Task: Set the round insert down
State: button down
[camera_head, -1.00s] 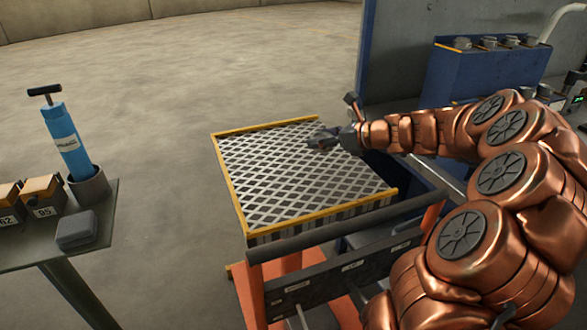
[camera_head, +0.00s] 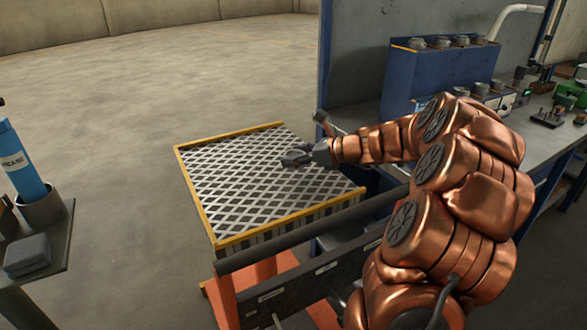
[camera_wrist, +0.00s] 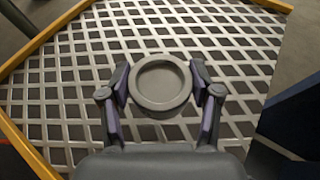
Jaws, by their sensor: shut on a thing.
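The round insert (camera_wrist: 160,84) is a grey ring-shaped piece with a shallow hollow, seen from above in the wrist view. My gripper (camera_wrist: 160,88) is shut on it, one finger pressed against its left side and one against its right. In the head view my gripper (camera_head: 290,160) is over the far right part of a cart top with a metal lattice surface (camera_head: 240,195) and yellow edges. The insert cannot be made out clearly there. Whether it touches the lattice or hangs just above it, I cannot tell.
The lattice top is otherwise bare. A dark side table (camera_head: 50,250) at the left holds a blue grease canister (camera_head: 20,165) in a cup and a grey box (camera_head: 27,255). A blue cabinet (camera_head: 430,80) with several round grey pieces on top and a workbench stand at the right.

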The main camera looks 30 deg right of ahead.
aim_at(302, 167)
jog(key=shift+f, duration=1.75)
jog(key=shift+c, duration=1.2)
grip_release()
jog(key=shift+f, duration=0.1)
jog(key=shift+s+d, duration=0.1)
jog(key=shift+s, duration=0.05)
jog(key=v, duration=1.1)
jog(key=shift+s+d+r, duration=0.15)
jog(key=shift+s+r, duration=0.1)
jog(key=shift+s, duration=0.05)
